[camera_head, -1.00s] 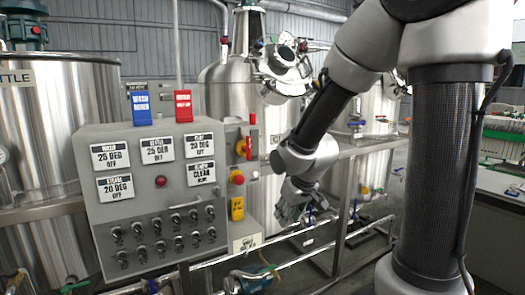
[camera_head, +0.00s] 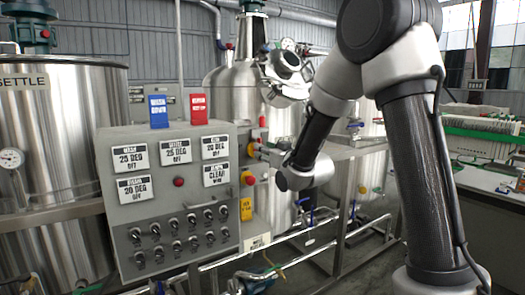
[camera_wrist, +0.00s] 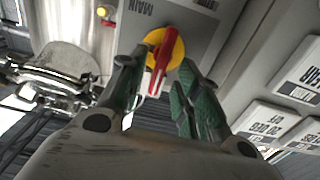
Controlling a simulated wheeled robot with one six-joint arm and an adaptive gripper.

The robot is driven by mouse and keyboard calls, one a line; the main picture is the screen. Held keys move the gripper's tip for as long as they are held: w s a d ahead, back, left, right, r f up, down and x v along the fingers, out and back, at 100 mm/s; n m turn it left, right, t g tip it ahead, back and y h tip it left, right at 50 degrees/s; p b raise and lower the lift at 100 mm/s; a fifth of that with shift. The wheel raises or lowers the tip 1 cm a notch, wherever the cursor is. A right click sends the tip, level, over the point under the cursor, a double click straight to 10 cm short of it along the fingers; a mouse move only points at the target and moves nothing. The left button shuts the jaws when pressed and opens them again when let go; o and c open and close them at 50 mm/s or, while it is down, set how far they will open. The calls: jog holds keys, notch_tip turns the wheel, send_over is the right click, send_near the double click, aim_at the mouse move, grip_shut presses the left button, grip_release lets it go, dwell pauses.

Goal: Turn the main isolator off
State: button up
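The main isolator (camera_wrist: 160,62) is a red handle on a yellow disc, on a grey plate lettered "MAIN" in the wrist view. The lettering appears upside down. The handle points down the picture, slightly slanted. My gripper (camera_wrist: 155,70) is open, its green-padded fingers on either side of the handle. In the head view my gripper (camera_head: 264,152) is at the right side of the control panel, partly hiding the isolator (camera_head: 251,149).
The grey control panel (camera_head: 130,222) carries white labels, a red button (camera_head: 178,182) and several black switches. A red and yellow stop button (camera_head: 248,178) sits just below the isolator. Steel tanks stand behind and at left. Pipes and a frame run below.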

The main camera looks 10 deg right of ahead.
jog(key=shift+x, duration=1.2)
jog(key=shift+c, duration=0.5)
grip_shut()
